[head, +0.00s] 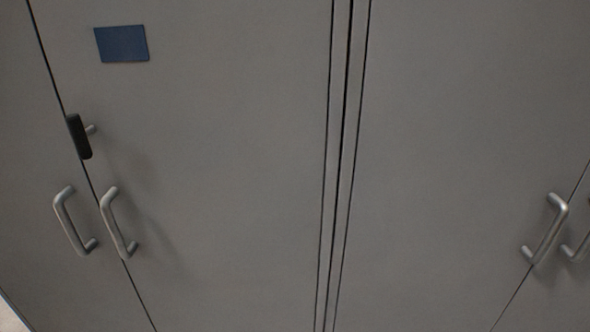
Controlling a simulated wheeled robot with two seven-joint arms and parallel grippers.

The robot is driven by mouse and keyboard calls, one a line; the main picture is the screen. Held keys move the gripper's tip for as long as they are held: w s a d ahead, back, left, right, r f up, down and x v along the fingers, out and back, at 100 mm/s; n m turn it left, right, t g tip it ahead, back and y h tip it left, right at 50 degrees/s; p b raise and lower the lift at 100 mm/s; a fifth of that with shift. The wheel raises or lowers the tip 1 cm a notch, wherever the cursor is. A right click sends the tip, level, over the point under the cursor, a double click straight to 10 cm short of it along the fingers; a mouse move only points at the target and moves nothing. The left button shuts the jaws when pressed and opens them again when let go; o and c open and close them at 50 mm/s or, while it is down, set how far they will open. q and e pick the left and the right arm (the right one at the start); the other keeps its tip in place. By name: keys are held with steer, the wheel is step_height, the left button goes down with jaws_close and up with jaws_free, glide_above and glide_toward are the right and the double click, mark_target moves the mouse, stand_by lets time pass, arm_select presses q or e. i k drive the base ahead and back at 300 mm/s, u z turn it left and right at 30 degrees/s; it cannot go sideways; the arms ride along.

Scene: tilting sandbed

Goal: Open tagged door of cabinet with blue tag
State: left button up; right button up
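The blue tag (121,44) is a flat rectangle on the upper left of a grey cabinet door (230,150). This tagged door looks shut. Its silver bar handle (117,222) stands near the door's left edge, below the tag. A black latch lever (79,137) on a short silver stem sits above the handle at the seam, tilted slightly from vertical. Neither of my grippers shows in the head view.
A neighbouring door (25,150) with its own silver handle (74,221) lies left of the seam. Another cabinet door (450,130) with a silver handle (545,229) is on the right, beyond a narrow vertical gap. Pale floor (10,318) shows at bottom left.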

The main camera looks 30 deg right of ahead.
mark_target(205, 168)
steer(key=z, duration=0.35)
steer(key=k, duration=0.9)
steer(key=u, duration=3.45)
steer(key=i, duration=0.1)
steer(key=z, duration=2.25)
steer(key=i, duration=1.05)
steer(key=z, duration=0.3)
